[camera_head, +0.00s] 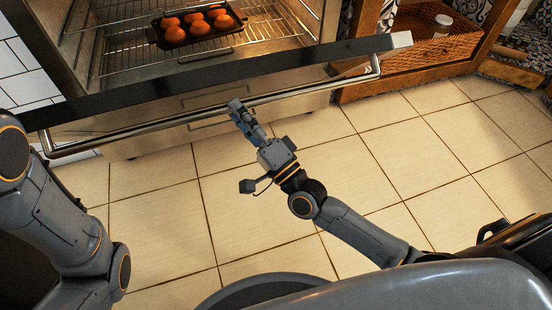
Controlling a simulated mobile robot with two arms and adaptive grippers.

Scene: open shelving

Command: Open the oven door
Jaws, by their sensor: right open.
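The oven (52,38) stands at the top left with its inside in view. Its door (300,59) is tilted down and outward, clearly ajar; its dark edge runs across the picture. A long metal handle (150,126) runs along the front of the door. My right gripper (237,107) is open at about the middle of the handle, its fingers overlapping the bar in the picture. I cannot tell whether they touch it. My left arm comes in at the left, and its gripper is out of view.
Inside the oven, a dark tray (153,36) with several round orange-brown items rests on a wire rack (118,54). A wooden shelf (405,83) with a wicker basket (425,48) and a jar (442,25) stands at the upper right. The tiled floor (400,150) is clear in front.

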